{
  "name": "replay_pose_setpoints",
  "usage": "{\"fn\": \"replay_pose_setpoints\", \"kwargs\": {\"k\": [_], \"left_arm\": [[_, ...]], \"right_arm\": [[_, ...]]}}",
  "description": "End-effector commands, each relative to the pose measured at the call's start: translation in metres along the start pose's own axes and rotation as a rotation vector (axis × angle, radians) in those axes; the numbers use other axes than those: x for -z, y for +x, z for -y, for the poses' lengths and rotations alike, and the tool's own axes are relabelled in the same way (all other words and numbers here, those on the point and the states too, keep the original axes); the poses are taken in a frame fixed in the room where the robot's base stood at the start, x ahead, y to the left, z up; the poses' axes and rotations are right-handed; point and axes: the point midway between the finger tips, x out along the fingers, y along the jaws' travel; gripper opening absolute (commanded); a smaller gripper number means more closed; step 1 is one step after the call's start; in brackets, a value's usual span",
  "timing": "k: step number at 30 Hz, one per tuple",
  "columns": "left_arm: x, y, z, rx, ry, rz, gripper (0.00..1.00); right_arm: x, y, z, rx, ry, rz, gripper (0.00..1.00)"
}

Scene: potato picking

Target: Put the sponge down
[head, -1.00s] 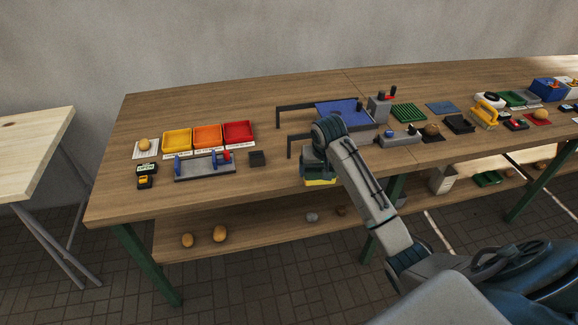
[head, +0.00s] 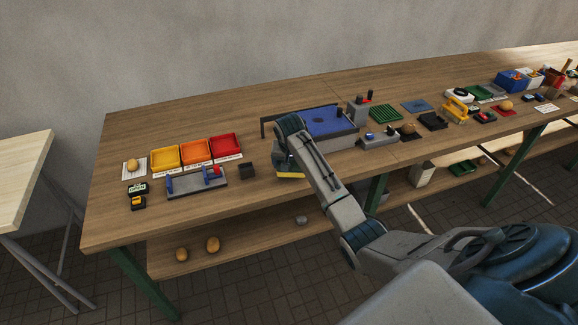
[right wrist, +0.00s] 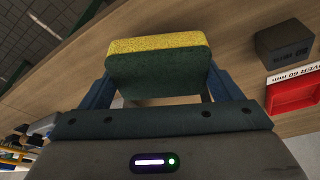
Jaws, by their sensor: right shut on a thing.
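The sponge (right wrist: 157,70) is a block with a yellow layer and a dark green layer. In the right wrist view it sits between the two blue fingers of my right gripper (right wrist: 158,88), which is shut on it. In the head view only a yellow sliver of the sponge (head: 290,175) shows below my right gripper (head: 288,166), near the table's front edge. I cannot tell whether the sponge touches the table (head: 340,160). My left gripper is not in view.
A small dark box (head: 248,172) lies just left of the sponge. Yellow (head: 165,156), orange (head: 196,151) and red (head: 225,147) trays stand further left.

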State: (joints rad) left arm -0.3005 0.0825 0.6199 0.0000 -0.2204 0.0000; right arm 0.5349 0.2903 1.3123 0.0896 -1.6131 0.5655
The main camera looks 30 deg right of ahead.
Motion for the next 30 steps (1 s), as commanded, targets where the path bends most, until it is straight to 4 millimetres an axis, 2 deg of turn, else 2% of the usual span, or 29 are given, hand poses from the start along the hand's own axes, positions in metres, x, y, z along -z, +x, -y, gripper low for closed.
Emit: {"fn": "replay_pose_setpoints", "kwargs": {"k": [5,12,15,25,26,27,28,30], "left_arm": [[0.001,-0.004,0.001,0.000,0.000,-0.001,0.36],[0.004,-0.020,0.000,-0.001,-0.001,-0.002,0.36],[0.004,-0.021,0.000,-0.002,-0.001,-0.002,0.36],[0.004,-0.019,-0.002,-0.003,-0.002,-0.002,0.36],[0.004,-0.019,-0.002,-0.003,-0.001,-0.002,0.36],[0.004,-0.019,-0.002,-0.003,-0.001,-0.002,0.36],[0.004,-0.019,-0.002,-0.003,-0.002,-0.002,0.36],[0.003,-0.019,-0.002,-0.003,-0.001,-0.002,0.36]], "right_arm": [[0.009,0.004,0.009,0.000,-0.001,0.001,0.56],[0.001,0.030,0.009,-0.002,-0.002,0.004,0.56],[-0.001,0.037,0.009,-0.001,-0.002,0.002,0.56],[-0.002,0.041,0.009,0.000,-0.001,0.001,0.56],[-0.002,0.041,0.009,0.000,-0.001,0.000,0.89],[-0.002,0.040,0.009,0.000,-0.001,0.000,0.97],[-0.002,0.040,0.009,0.000,-0.001,0.000,1.00],[-0.002,0.040,0.009,0.000,-0.001,0.000,1.00]]}}
